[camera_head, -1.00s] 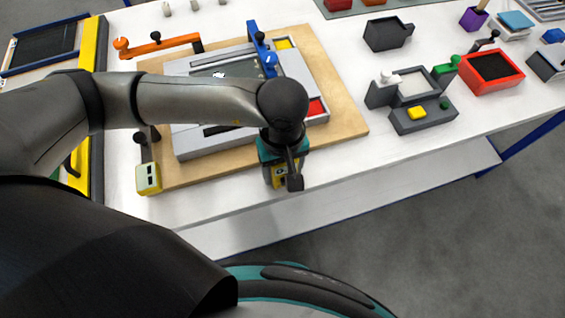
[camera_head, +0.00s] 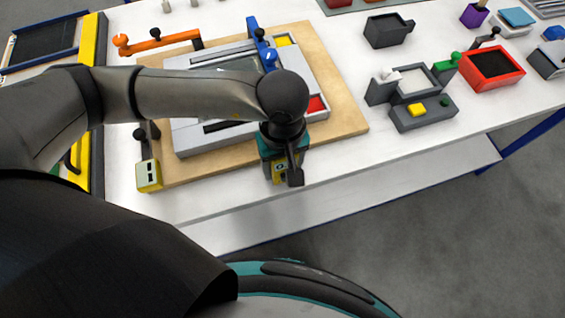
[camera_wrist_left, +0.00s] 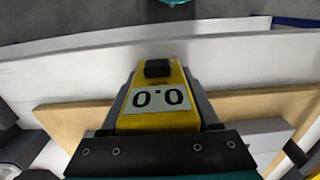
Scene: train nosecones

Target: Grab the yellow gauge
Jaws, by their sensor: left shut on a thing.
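The yellow gauge (camera_wrist_left: 158,112), with a black knob on top and a white display reading 0.0, sits between the dark fingers of my left gripper (camera_wrist_left: 160,103) in the left wrist view. The fingers are shut on its two sides. Only a little of the gauge's yellow shows there; my wrist hides the rest. I cannot tell whether it touches the table. My right gripper is not in view.
A grey fixture (camera_head: 190,142) lies on the wooden board (camera_head: 345,122), with a blue clamp (camera_head: 256,32) across it. A dark grey device (camera_head: 424,114) and a red tray (camera_head: 491,70) stand to the right.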

